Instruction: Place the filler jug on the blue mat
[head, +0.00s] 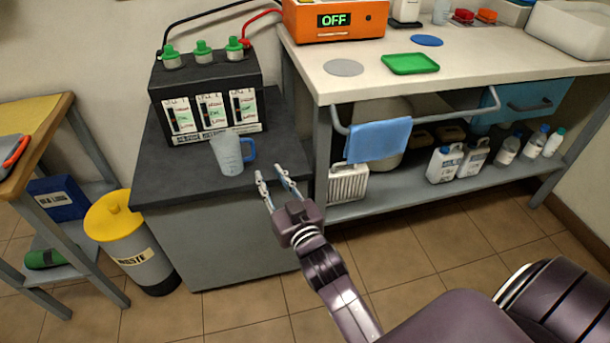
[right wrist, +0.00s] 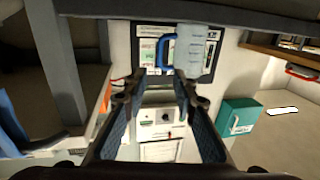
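The filler jug (head: 228,155) is pale and translucent with a blue handle. It stands upright on the dark cabinet top (head: 180,176), in front of the black battery. My right gripper (head: 269,177) is open and empty, to the right of the jug and a little nearer, apart from it. In the right wrist view the jug (right wrist: 192,62) shows beyond the open fingers (right wrist: 155,88), with its blue handle between them and the camera's far scene. The blue mat (head: 426,40) is a flat, bare oval on the white bench. My left gripper is not in view.
The bench (head: 470,65) also holds a green tray (head: 410,64), a grey round mat (head: 343,67) and an orange charger (head: 335,20) reading OFF. A rail with a blue cloth (head: 378,140) juts from its front. The battery (head: 206,95) stands close behind the jug.

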